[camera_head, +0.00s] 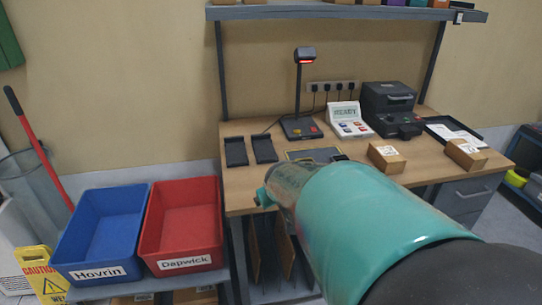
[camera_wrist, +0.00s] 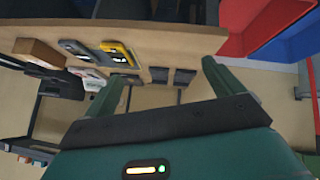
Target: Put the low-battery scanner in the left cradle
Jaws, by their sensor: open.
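Two dark cradles stand side by side on the bench's left part in the head view: the left cradle (camera_head: 236,151) and the right cradle (camera_head: 264,149). Both look empty. The wrist view is turned over, and they show there as small dark blocks. I cannot tell which is the low-battery scanner. My gripper (camera_head: 265,197) is open and empty, before the bench's front edge.
A blue bin (camera_head: 100,225) marked Hovrin and a red bin (camera_head: 183,220) marked Dapwick stand left of the bench. A shelf (camera_head: 340,12) hangs above.

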